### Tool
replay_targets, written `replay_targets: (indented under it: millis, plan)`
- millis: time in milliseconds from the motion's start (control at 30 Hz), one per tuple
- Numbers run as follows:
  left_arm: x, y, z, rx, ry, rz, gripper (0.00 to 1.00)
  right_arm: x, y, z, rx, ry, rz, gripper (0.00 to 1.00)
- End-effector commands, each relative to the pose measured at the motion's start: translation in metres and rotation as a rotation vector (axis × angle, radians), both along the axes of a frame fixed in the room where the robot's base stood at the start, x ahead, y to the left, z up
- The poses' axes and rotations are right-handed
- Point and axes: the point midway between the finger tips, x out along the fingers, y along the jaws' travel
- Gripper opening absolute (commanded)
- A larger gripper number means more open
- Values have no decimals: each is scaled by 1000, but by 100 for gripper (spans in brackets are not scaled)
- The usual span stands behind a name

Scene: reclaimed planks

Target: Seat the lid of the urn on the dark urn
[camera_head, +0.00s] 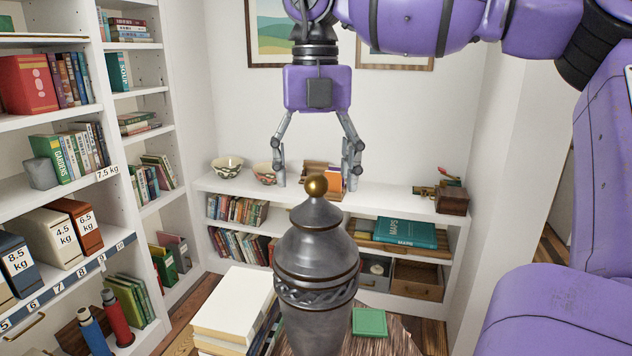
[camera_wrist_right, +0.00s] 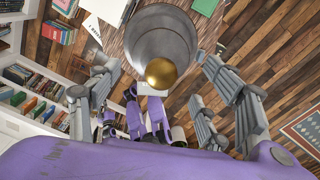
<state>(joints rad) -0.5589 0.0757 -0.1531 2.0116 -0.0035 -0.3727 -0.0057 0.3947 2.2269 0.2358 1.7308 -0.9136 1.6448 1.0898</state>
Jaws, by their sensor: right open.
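The dark urn (camera_head: 318,280) stands upright in the middle of the head view, grey with a carved band and thin gold rings. The lid (camera_head: 314,215), a grey cone with a round gold knob (camera_head: 316,186), sits upright on top of it with no gap that I can see. My right gripper (camera_head: 315,181) is open and empty, pointing down, with its fingers apart on either side of the knob and not visibly touching it. In the right wrist view the gold knob (camera_wrist_right: 161,73) shows between the spread fingers, with the grey lid (camera_wrist_right: 165,40) around it.
A stack of books (camera_head: 233,305) and a green square item (camera_head: 369,322) are beside the urn on the wooden top. Bookshelves (camera_head: 145,100) line the left. A low white shelf (camera_head: 385,199) with bowls (camera_head: 227,167) stands behind. The space around the lid is clear.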

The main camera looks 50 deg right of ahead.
Motion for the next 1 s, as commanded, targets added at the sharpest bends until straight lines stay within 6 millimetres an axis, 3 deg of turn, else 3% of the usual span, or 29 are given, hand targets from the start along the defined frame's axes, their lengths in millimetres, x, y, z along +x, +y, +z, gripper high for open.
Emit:
replay_targets:
  millis: [433, 1000]
  plan:
    - [5, 0, 8, 0, -11, 0, 0, 0, 0, 35, -1, -1, -1, 72]
    - [5, 0, 8, 0, -11, 0, 0, 0, 1, 37, 1, -1, 0, 72]
